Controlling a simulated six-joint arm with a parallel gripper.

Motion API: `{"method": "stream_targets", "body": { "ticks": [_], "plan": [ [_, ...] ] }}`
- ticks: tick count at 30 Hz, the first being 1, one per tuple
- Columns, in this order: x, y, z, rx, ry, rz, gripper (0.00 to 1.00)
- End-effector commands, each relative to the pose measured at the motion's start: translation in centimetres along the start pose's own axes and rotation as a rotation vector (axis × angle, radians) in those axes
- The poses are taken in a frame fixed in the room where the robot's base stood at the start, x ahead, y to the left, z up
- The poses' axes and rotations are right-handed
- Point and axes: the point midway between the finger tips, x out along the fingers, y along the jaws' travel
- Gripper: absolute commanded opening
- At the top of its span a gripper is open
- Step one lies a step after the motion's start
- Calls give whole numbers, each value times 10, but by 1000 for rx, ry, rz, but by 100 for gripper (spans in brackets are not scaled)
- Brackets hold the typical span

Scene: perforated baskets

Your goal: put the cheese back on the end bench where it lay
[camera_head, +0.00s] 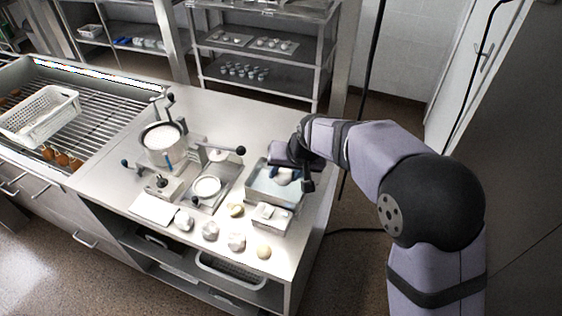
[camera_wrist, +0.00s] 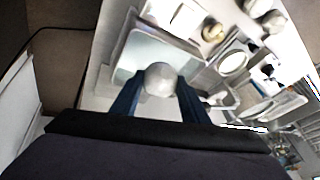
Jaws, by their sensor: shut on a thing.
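My gripper (camera_head: 287,180) is over the metal tray (camera_head: 261,199) at the right end of the bench. In the wrist view its two blue fingers (camera_wrist: 158,92) are shut on a round white cheese (camera_wrist: 159,78). The cheese shows in front of the tray (camera_wrist: 128,66); I cannot tell how far above the tray floor it is. The end bench (camera_head: 130,188) is bare steel in places. Other pale round cheeses lie along its front edge, among them a white one (camera_head: 210,231) and a yellowish one (camera_head: 263,252).
A small white container (camera_head: 265,222) stands just in front of the tray. A white perforated basket (camera_head: 42,118) sits on the slatted rack at far left.

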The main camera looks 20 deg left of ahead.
Motion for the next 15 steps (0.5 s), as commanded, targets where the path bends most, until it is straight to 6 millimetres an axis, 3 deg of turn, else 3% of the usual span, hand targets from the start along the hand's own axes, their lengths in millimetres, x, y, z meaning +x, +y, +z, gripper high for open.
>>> {"method": "stream_targets", "body": {
  "ticks": [15],
  "plan": [
    [-11, 17, 48, -363, -93, -153, 14]
  ]
}}
